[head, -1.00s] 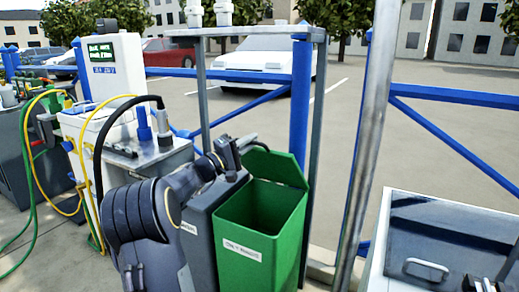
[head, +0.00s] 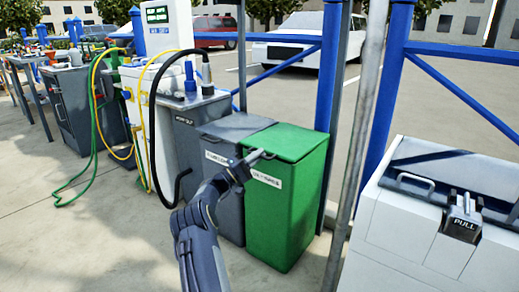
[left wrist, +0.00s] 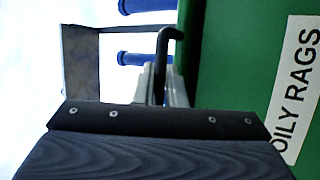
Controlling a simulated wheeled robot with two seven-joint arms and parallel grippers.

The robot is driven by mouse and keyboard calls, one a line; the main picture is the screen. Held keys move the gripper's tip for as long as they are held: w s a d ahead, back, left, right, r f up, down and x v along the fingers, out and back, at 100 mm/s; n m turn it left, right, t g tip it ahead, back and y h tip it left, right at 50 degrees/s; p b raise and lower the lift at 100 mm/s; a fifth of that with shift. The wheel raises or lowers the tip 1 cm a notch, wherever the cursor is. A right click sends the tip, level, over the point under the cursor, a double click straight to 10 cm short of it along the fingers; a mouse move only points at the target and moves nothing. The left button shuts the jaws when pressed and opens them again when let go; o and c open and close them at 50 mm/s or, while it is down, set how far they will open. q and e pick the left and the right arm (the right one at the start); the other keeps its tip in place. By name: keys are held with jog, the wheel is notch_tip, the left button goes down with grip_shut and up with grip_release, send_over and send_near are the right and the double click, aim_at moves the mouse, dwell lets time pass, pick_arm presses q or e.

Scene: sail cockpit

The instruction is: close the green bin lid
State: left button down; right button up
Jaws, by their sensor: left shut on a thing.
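The green bin (head: 285,205) stands at the centre of the head view, with a white label on its front. Its green lid (head: 290,142) lies flat across the top, and no opening shows. My left gripper (head: 247,164) is at the lid's front left edge, shut on the dark lid handle (head: 262,155). In the left wrist view the dark hooked handle (left wrist: 165,45) sits between the gripper's fingers (left wrist: 158,85). The bin's green side (left wrist: 240,60) with its "OILY RAGS" label fills the right. My right gripper is not in view.
A grey bin (head: 222,175) stands directly left of the green one. A grey pole (head: 360,150) rises to its right, before a white chest (head: 415,225) with a "PULL" latch. A white machine with hoses (head: 165,80) is further left. The pavement in front is clear.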

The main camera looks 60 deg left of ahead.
pick_arm(q)
jog(key=shift+f, duration=1)
jog(key=c, duration=1.5)
grip_release()
jog(key=shift+w+f, duration=0.1)
jog(key=shift+w, duration=0.05)
jog(key=shift+s+a, duration=0.1)
jog(key=shift+s, duration=0.15)
jog(key=d+p+v, duration=0.1)
jog(key=p+v, duration=0.1)
jog(key=v, duration=0.5)
jog(key=shift+a+f, duration=0.25)
jog(key=shift+a, duration=0.25)
